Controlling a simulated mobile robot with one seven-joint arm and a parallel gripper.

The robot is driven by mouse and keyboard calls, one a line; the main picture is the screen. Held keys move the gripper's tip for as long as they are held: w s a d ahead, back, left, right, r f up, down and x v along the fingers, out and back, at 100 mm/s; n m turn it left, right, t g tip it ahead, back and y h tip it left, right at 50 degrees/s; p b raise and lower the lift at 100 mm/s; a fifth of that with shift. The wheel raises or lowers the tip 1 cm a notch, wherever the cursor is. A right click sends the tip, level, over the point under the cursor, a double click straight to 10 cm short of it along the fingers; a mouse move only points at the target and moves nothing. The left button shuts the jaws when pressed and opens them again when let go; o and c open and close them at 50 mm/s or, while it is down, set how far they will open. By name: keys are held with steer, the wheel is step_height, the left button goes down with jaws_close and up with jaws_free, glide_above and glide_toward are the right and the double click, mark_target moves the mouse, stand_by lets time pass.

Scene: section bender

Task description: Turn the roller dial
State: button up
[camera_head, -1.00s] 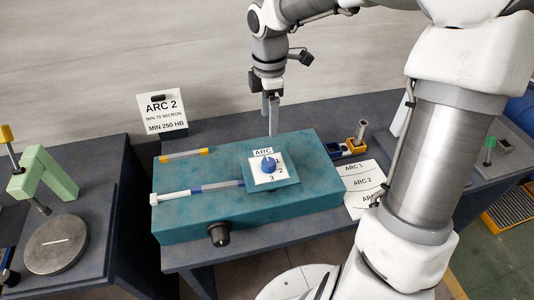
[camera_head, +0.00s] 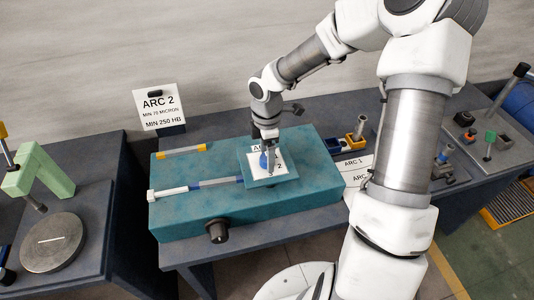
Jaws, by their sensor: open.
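The roller dial is a blue knob (camera_head: 263,160) on a square plate (camera_head: 283,171) on top of the teal machine block (camera_head: 222,208). The plate carries a white label; a "2" shows at its right, and my gripper covers part of the rest. My gripper (camera_head: 267,158) points down right at the knob, with its fingers over or around it. The fingers look apart, but I cannot tell whether they touch the knob.
A black knob (camera_head: 217,230) sticks out of the block's front. A white-headed rod (camera_head: 172,192) lies along its top left. A sign reading "ARC 2" (camera_head: 159,106) stands behind.

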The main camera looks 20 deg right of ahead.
jaws_close()
stand_by(0.4)
steer(key=m+b, duration=0.1)
steer(key=m, duration=0.5)
steer(key=shift+b, duration=0.4)
steer(key=m+b, duration=0.2)
steer(key=m, duration=0.3)
steer(key=shift+m, duration=0.3)
jaws_free()
